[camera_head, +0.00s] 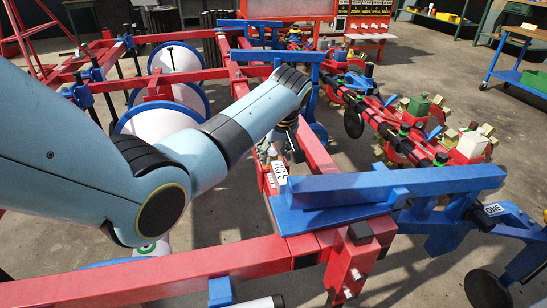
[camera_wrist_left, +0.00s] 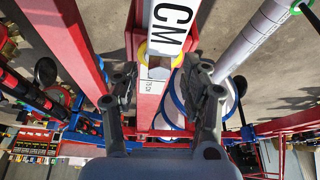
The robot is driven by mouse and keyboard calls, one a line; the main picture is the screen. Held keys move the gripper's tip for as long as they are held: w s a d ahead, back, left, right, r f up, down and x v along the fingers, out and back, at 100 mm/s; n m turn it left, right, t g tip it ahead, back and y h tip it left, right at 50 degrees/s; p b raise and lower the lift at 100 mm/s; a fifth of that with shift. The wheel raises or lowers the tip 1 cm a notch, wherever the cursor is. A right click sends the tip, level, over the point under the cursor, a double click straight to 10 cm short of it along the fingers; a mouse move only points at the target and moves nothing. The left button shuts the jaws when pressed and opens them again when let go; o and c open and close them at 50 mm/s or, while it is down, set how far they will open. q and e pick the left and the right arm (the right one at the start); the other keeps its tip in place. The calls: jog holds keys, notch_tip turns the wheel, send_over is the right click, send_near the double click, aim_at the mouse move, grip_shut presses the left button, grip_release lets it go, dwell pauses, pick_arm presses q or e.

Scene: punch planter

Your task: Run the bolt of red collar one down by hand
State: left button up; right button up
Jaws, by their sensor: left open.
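My left gripper (camera_head: 290,142) hangs at the end of my pale blue arm over the long red beam, beside a white "CM" label (camera_head: 279,173). In the left wrist view the gripper (camera_wrist_left: 162,108) is open, with its two dark fingers on either side of the red beam (camera_wrist_left: 150,103) and nothing visibly held between them. A grey piece with a yellow ring (camera_wrist_left: 160,60) sits just beyond the fingertips below the large "CM" label (camera_wrist_left: 172,22). I cannot tell which part is red collar one or its bolt. My right gripper is out of view.
A blue bar (camera_head: 400,184) lies across the red frame at front right. A blue bracket there bears a "ONE" label (camera_head: 494,210). White discs with blue rims (camera_head: 160,118) stand at left. Red planter units (camera_head: 465,147) stand at right. Bare floor shows between.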

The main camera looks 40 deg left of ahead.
pick_arm(q)
jog(key=shift+w+a+f, duration=0.1)
jog(key=shift+a+f, duration=0.05)
jog(key=shift+f, duration=0.25)
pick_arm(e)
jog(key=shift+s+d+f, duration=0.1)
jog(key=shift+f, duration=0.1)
pick_arm(q)
jog(key=shift+c, duration=0.2)
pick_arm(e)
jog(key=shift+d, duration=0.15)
